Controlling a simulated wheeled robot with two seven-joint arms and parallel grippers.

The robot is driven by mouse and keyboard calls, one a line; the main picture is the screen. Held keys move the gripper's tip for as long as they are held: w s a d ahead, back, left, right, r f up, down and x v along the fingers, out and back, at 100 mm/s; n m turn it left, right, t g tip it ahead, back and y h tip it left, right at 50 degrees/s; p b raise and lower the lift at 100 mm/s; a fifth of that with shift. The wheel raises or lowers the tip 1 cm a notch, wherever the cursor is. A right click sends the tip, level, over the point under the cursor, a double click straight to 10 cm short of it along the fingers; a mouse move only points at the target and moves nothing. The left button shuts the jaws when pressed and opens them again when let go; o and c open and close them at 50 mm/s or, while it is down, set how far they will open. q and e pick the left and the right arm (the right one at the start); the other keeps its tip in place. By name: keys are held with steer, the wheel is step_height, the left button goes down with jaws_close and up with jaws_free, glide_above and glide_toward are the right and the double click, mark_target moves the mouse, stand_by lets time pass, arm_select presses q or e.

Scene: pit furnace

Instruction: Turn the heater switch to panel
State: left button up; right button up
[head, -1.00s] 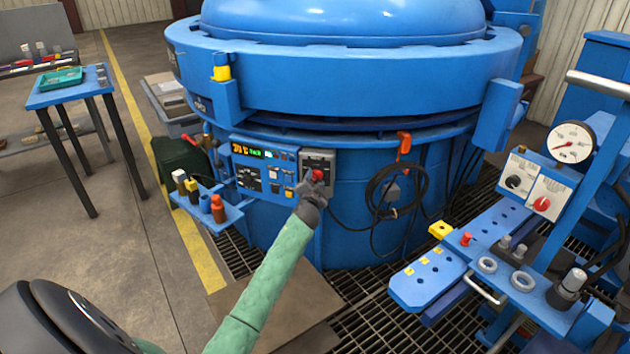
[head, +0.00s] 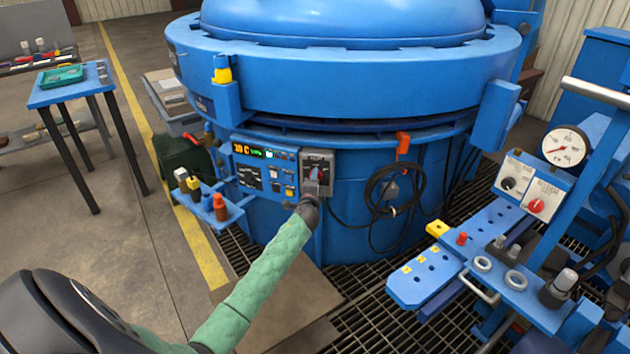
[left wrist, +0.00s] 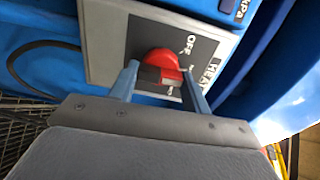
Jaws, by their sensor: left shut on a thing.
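The heater switch is a red rotary knob (left wrist: 160,66) on a grey plate with a dark label face; the letters "HEAT" and "OFF" show in the left wrist view. The grey switch box (head: 318,157) is on the front of the blue furnace, right of the display panel (head: 264,166). My left gripper (left wrist: 157,82) is shut on the red knob, with one finger on each side. In the head view the left gripper (head: 314,182) covers most of the knob. Part of the label is hidden behind the fingers. My right gripper is not in view.
A black coiled cable (head: 395,188) hangs right of the switch. A blue shelf with small bottles (head: 219,207) juts out left of the panel. A blue bench with a gauge (head: 565,146) and another red knob (head: 536,206) stands at the right.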

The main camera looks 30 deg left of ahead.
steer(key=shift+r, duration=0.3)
arm_select(q)
steer(key=shift+f, duration=0.1)
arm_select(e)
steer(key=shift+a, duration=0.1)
arm_select(q)
steer(key=o, duration=1)
steer(key=v, duration=0.8)
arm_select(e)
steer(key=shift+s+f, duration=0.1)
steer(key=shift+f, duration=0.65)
arm_select(q)
steer(key=shift+w, duration=0.15)
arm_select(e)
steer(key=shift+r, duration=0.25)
